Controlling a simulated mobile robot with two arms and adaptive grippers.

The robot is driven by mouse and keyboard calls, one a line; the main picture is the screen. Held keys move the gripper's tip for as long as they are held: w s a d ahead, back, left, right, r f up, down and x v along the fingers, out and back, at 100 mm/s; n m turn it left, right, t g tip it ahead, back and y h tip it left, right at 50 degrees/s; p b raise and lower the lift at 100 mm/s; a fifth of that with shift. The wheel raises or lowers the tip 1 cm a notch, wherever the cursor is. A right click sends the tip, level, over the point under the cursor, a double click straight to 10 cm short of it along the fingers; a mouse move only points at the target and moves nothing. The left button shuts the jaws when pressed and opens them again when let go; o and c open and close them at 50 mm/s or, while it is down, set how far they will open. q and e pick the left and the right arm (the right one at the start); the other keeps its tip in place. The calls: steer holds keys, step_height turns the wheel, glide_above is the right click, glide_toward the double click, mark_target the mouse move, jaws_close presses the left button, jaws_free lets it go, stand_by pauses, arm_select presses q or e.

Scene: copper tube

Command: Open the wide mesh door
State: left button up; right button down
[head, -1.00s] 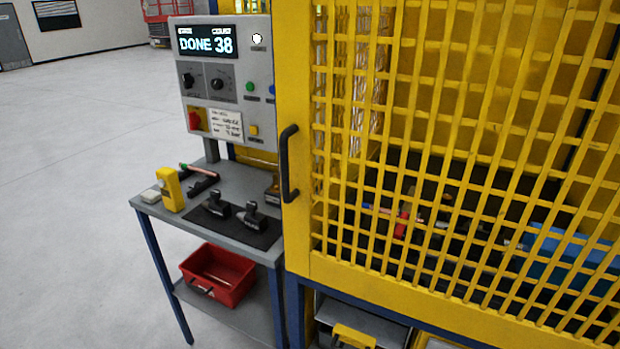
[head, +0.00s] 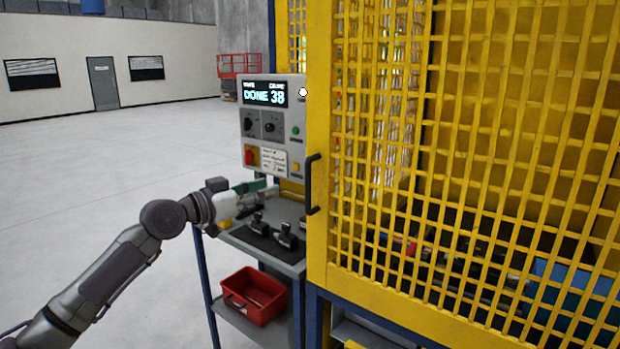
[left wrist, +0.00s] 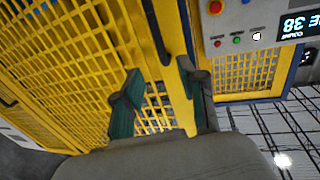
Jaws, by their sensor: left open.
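The wide yellow mesh door (head: 318,125) fills the right of the head view and looks shut. Its black bar handle (head: 312,184) is upright on the door's left stile. My left gripper (head: 266,184) is left of the handle, in front of the control panel, open and apart from the handle. In the left wrist view, which looks upside down, the open fingers (left wrist: 158,88) have green pads with nothing between them. The dark handle (left wrist: 156,32) lies beyond the fingertips there, against the yellow door (left wrist: 85,50). My right gripper is out of view.
A grey control panel (head: 270,155) reading DONE 38 stands left of the door. Below it is a grey bench with black fixtures (head: 285,236) and a red bin (head: 255,296) on its lower shelf. Behind the mesh is a blue box (head: 565,285). Open floor lies left.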

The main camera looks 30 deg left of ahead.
mark_target(306, 176)
arm_select(q)
steer(key=p+x, duration=0.6)
steer(key=x, duration=0.7)
steer(key=shift+p, duration=0.3)
steer(key=shift+f, duration=0.1)
steer(key=shift+c, duration=0.3)
jaws_close()
